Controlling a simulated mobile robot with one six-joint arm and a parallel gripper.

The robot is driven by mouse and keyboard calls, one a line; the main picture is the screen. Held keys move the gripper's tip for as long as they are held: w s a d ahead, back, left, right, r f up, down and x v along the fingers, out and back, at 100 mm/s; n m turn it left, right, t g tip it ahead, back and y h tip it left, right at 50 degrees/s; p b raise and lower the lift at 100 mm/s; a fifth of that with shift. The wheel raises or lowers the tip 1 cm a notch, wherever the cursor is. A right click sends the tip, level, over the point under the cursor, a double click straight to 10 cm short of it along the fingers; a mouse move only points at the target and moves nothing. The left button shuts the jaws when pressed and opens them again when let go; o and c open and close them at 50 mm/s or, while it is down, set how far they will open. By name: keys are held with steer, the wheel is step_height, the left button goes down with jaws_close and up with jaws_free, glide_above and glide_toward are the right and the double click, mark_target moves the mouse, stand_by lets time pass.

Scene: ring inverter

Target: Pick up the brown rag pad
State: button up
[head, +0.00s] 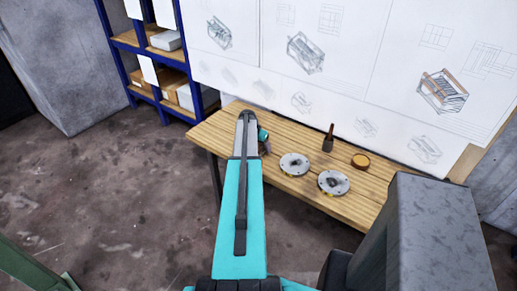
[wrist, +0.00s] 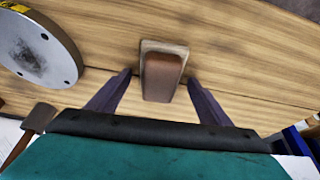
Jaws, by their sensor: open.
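The brown rag pad (wrist: 162,75) shows in the wrist view as a brown block on a paler base, on the wooden table. My gripper (wrist: 159,78) is open, with one dark finger on each side of the pad. A gap shows between the pad and each finger. I cannot tell how high the fingertips are above the table. In the head view my teal arm reaches over the left end of the table (head: 320,200), and the pad is hidden there.
Two round metal discs (head: 294,164) (head: 333,183) lie right of my arm; one also shows in the wrist view (wrist: 35,45). A blue shelf (head: 165,60) stands behind at left.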

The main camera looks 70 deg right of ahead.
mark_target(260, 144)
steer(key=shift+c, duration=0.5)
steer(key=c, duration=1.1)
steer(key=shift+o, duration=0.2)
steer(key=shift+r, duration=0.15)
steer(key=shift+r+b, duration=0.6)
steer(key=shift+r, duration=0.15)
steer(key=shift+s+a+r+b, duration=0.1)
steer(key=shift+a+r+b, duration=0.1)
steer(key=shift+r+b, duration=0.45)
steer(key=s+a+b, duration=0.1)
steer(key=s+a, duration=0.1)
steer(key=a, duration=0.2)
steer(key=s+a+r+b, duration=0.1)
steer(key=s+a, duration=0.2)
steer(key=a, duration=0.2)
steer(key=s+a+r+b, duration=0.1)
steer(key=s+a, duration=0.1)
steer(key=a, duration=0.2)
steer(key=shift+s+a+b, duration=0.25)
steer(key=shift+a+b, duration=0.1)
steer(key=shift+b, duration=0.05)
